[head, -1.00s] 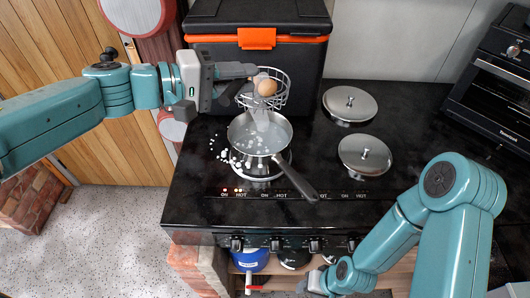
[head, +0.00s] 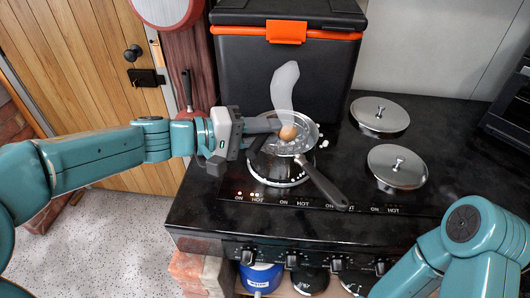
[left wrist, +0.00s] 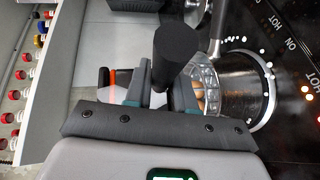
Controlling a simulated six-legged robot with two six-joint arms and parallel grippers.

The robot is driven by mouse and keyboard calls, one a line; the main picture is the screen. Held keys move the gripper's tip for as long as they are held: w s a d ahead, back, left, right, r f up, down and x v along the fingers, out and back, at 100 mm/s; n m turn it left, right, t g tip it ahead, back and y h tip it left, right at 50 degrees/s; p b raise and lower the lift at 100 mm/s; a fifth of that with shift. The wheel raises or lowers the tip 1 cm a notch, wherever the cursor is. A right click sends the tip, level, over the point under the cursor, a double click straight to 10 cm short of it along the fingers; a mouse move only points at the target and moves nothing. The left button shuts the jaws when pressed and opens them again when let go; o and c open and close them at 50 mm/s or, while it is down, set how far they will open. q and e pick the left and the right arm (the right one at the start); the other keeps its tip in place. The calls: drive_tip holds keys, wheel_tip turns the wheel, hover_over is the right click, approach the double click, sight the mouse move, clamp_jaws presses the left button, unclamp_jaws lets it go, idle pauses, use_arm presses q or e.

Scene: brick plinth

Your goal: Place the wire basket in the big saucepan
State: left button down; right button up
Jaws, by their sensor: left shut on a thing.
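The big saucepan (head: 323,184) stands at the front left of the black hob, its dark handle pointing to the lower right. The wire basket (head: 301,131) with a brown egg (head: 288,132) in it is at the pan's mouth; it looks lowered within the rim, but whether it touches the bottom I cannot tell. My left gripper (head: 268,125) is shut on the basket's black handle, which shows between the fingers in the left wrist view (left wrist: 175,52). There the basket's mesh (left wrist: 208,78) lies beside the metal pan wall (left wrist: 243,98). My right gripper is out of view.
Two round steel lids (head: 380,115) (head: 397,166) cover the hob's right side. A black cool box (head: 284,70) with an orange latch stands behind the pan. White bits lie around the pan, and pale steam (head: 286,85) rises above it. A blue pot (head: 261,278) is below.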

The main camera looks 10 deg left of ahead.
use_arm(q)
wheel_tip(320, 180, down, 4)
drive_tip(key=shift+f+b, duration=0.2)
drive_tip(key=shift+b, duration=0.4)
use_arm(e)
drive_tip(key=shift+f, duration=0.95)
use_arm(q)
drive_tip(key=c, duration=1)
unclamp_jaws()
drive_tip(key=shift+f, duration=0.15)
drive_tip(key=shift+o, duration=0.2)
